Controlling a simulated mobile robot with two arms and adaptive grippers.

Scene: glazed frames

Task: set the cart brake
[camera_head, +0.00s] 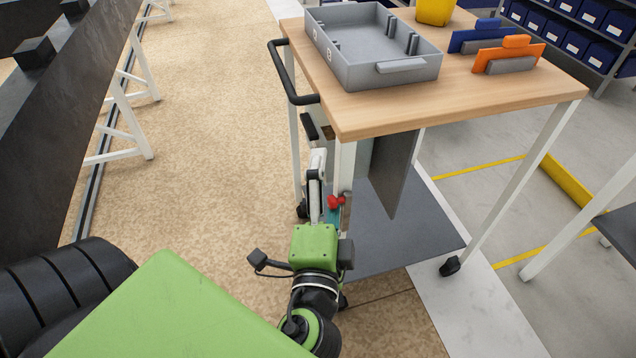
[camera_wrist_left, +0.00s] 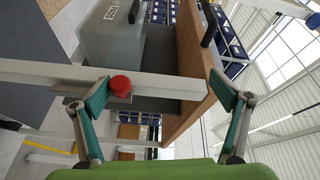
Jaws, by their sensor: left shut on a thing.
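The wooden-topped cart (camera_head: 480,95) stands at the centre right of the head view on white legs with black castors. A red knob (camera_head: 336,202), which looks like the brake handle, sits low beside its near leg; it also shows in the wrist view (camera_wrist_left: 120,85). My left gripper (camera_head: 326,190) reaches up to the knob and is shut on it. In the wrist view the knob lies by the left fingertip, and the exact contact is unclear. The cart leg (camera_wrist_left: 170,84) crosses between the fingers. My right gripper is out of view.
On the cart top are a grey tray (camera_head: 362,76), a yellow bin (camera_head: 434,10) and orange and blue tools (camera_head: 508,54). A black push handle (camera_head: 291,75) juts from its left end. A dark grey lower shelf (camera_head: 395,250) lies below.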

